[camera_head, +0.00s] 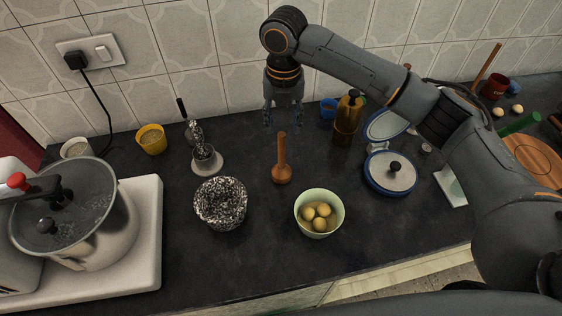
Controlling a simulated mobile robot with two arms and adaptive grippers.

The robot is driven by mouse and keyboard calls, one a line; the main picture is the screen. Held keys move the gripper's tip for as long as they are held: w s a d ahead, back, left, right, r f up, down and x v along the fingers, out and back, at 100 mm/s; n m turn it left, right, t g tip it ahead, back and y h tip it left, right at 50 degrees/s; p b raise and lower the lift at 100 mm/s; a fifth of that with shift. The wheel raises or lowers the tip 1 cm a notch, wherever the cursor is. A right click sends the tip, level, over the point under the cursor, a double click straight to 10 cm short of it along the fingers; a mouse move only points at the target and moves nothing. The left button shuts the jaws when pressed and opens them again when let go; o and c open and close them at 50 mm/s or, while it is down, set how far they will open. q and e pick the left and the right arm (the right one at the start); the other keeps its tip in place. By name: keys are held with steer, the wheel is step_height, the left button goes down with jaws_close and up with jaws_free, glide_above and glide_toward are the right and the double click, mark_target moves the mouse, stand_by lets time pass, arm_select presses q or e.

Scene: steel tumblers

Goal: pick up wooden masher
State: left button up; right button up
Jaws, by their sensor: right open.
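The wooden masher (282,160) stands upright on the dark countertop, its wide round end down and its thin handle pointing up. My right gripper (284,122) hangs from the arm that comes in from the right. It points down, open and empty, with its fingers close to the top of the masher's handle in the picture. I cannot tell from this view whether the fingers touch the handle or are behind it. My left gripper is not in view.
A green bowl with potatoes (334,229) and a speckled bowl (232,226) stand near the masher. A large pot (100,235) is at the left. Bottles (346,122) and a blue-rimmed lidded pan (372,180) are at the right. The front counter is clear.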

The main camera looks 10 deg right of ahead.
mark_target(283, 132)
step_height(283, 132, down, 4)
steer(key=shift+w+r, duration=0.1)
steer(key=shift+f, duration=0.25)
step_height(283, 132, down, 4)
steer(key=shift+a+f+p, duration=0.1)
steer(key=shift+a+p, duration=0.05)
steer(key=shift+p, duration=0.95)
steer(key=shift+f, duration=0.35)
steer(key=shift+c, duration=0.2)
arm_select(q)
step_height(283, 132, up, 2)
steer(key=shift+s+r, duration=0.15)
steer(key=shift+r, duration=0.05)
arm_select(e)
jaws_close()
